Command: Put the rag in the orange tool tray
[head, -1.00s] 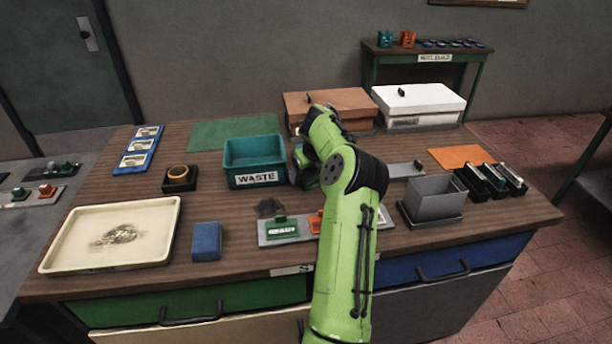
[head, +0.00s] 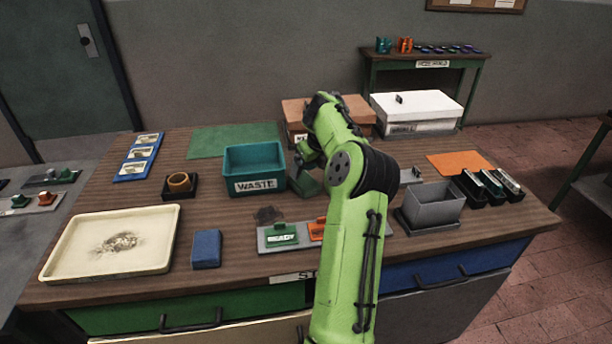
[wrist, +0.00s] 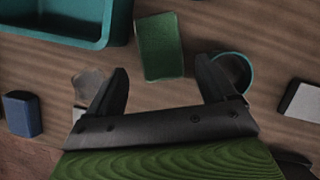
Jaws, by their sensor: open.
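My gripper (wrist: 163,66) is open, with nothing gripped between its fingers in the wrist view. In the head view its tip is largely hidden by my arm. A flat orange area (head: 458,161) is at the right back; no raised tray walls show there.
The teal waste bin (head: 254,186) stands left of my gripper. A teal round container (wrist: 233,68) is by the right finger. A sign plate (head: 262,245), grey bin (head: 435,208), blue block (head: 206,249) and cream tray (head: 60,265) share the table. Lidded boxes (head: 418,110) stand behind.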

